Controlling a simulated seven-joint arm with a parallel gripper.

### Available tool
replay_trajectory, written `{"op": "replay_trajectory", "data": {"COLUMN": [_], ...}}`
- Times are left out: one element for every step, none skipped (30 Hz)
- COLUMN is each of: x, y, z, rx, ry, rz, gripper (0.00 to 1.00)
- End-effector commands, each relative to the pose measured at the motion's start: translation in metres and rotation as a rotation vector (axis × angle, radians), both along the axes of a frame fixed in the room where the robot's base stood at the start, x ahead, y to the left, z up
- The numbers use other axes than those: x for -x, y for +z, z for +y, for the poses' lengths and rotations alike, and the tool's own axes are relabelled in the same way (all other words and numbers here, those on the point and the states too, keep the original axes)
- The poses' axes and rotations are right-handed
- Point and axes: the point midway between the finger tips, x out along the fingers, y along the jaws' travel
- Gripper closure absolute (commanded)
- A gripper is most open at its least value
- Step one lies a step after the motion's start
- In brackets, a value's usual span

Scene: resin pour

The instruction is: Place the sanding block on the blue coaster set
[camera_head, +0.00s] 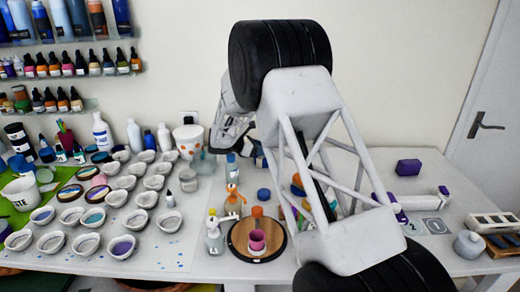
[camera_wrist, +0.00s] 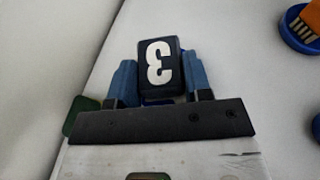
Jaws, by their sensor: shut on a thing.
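The block sits between the two blue fingers. I cannot tell whether it is the sanding block. A purple block (camera_head: 408,167) lies on the table at the right in the head view. A round blue piece (camera_head: 263,194), perhaps the blue coaster set, lies at mid-table. In the wrist view, a round blue dish (camera_wrist: 289,36) with an orange, bristled piece on it stands at the top right, apart from my gripper. My arm hides much of the mid-table in the head view.
Many small cups (camera_head: 168,221) fill the left of the table. A round wooden board (camera_head: 239,236) with a pink cup (camera_head: 257,240) stands at the front middle. A grey lidded jar (camera_head: 468,244) stands at the right. The surface around the purple block is fairly clear.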

Motion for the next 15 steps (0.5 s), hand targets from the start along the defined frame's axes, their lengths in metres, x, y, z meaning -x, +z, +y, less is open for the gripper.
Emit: {"op": "replay_trajectory", "data": {"x": [0.0000,0.0000,0.0000,0.0000,0.0000,0.0000,0.0000,0.0000,0.0000,0.0000,0.0000,0.0000,0.0000,0.0000,0.0000], "y": [0.0003,0.0003,0.0003,0.0003,0.0001,-0.0004,-0.0010,-0.0016,-0.0025,-0.0027,-0.0025,-0.0025,-0.0025,-0.0025,-0.0025], "z": [0.0000,0.0000,0.0000,0.0000,0.0000,-0.0001,0.0000,0.0000,0.0000,0.0000,0.0000,0.0000,0.0000,0.0000,0.0000], "rx": [0.000,0.000,0.000,0.000,0.000,0.000,0.000,0.000,0.000,0.000,0.000,0.000,0.000,0.000,0.000], "ry": [0.000,0.000,0.000,0.000,0.000,0.000,0.000,0.000,0.000,0.000,0.000,0.000,0.000,0.000,0.000], "rz": [0.000,0.000,0.000,0.000,0.000,0.000,0.000,0.000,0.000,0.000,0.000,0.000,0.000,0.000,0.000], "gripper": [0.79,0.79,0.79,0.79,0.79,0.79,0.79,0.79,0.79,0.53,0.49,0.43,0.38,0.33,0.29]}}
